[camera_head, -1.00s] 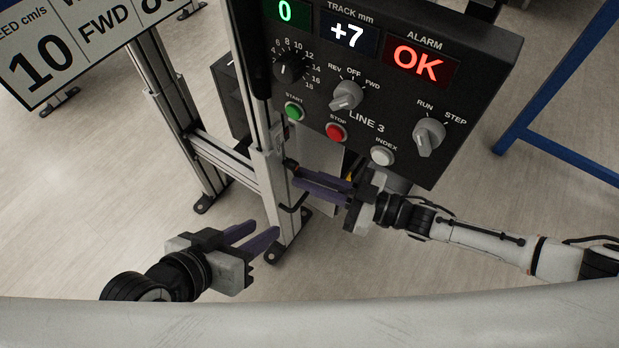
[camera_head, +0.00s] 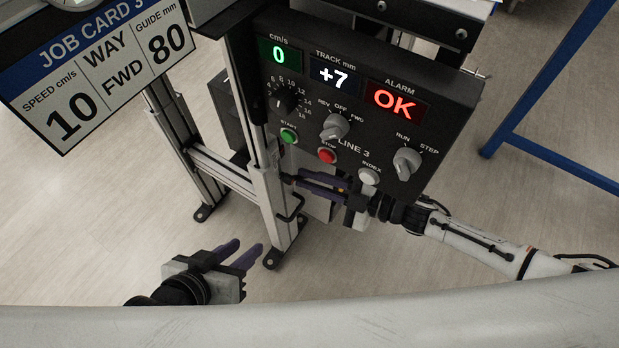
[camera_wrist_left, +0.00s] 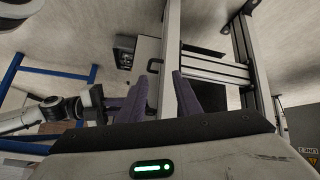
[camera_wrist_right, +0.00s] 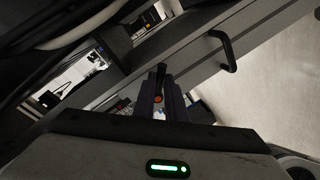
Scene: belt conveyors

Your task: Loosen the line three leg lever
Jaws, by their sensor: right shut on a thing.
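The line 3 leg lever shows in the right wrist view as a small dark lever (camera_wrist_right: 160,74) with an orange spot, on the conveyor leg (camera_head: 268,190). My right gripper (camera_head: 297,180) reaches the leg from the right, below the control panel. Its purple fingers (camera_wrist_right: 163,100) are shut on the lever, whose held part is mostly hidden. My left gripper (camera_head: 249,244) is open and empty, low and left of the leg's foot. In the left wrist view its fingers (camera_wrist_left: 161,95) stand apart with nothing between them.
The LINE 3 control panel (camera_head: 345,150) is just above my right gripper, with displays, knobs and buttons. A black bent handle (camera_head: 300,207) sticks out of the leg below the lever. A job card (camera_head: 100,75) hangs upper left. A blue frame (camera_head: 550,150) stands right. Floor around my left gripper is clear.

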